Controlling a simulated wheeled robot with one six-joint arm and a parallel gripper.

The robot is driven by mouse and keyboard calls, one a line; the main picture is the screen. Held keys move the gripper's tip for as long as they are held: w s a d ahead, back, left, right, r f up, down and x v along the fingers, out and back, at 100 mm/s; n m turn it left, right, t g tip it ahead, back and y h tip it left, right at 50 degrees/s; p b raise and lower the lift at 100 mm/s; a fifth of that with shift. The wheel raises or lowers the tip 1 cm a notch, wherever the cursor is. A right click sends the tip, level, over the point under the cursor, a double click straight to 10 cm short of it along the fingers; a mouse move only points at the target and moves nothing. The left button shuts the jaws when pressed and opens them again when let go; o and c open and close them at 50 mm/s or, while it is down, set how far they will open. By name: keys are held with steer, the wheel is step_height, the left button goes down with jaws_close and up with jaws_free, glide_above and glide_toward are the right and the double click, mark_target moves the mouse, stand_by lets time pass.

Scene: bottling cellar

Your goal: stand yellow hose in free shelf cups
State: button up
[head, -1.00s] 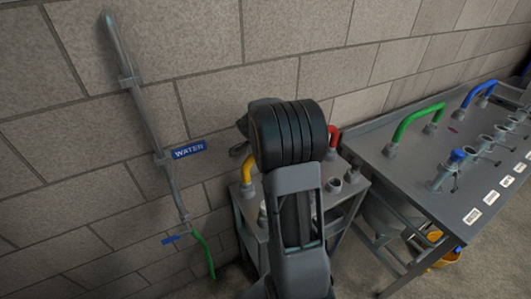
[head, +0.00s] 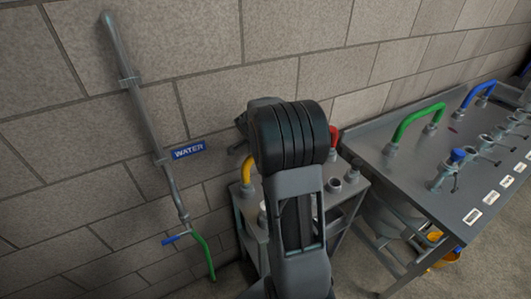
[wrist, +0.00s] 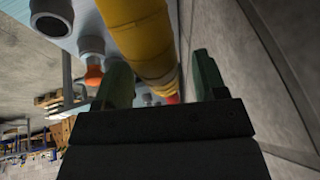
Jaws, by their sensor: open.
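The yellow hose (head: 248,170) stands as a bend at the left back of a small grey shelf (head: 246,212) by the wall; my arm hides part of it. In the wrist view the yellow hose (wrist: 142,38) runs between the two green fingers of my gripper (wrist: 163,82), which are apart; contact cannot be told. In the head view my gripper is hidden behind my arm. Grey cups show at the shelf's right side, an empty one (head: 335,185) and another (head: 353,177). Two cups also show in the wrist view, one at the upper left (wrist: 92,46).
A red hose (head: 333,137) stands at the shelf's back right. A grey bench (head: 405,178) on the right carries a green hose (head: 418,113) and a blue hose (head: 480,90). The block wall (wrist: 232,60) is close to my gripper's right side. A water pipe (head: 145,115) runs down the wall.

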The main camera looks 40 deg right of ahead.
steer(key=v, duration=1.3)
steer(key=s+a+f+n+t+y+p, duration=0.2)
steer(key=s+a+n+y, duration=0.2)
steer(key=s+a+n, duration=1.2)
steer(key=a+n, duration=0.2)
steer(key=n, duration=0.2)
steer(key=shift+f+y, duration=0.2)
steer(key=shift+y, duration=0.2)
steer(key=shift+s+a, duration=0.1)
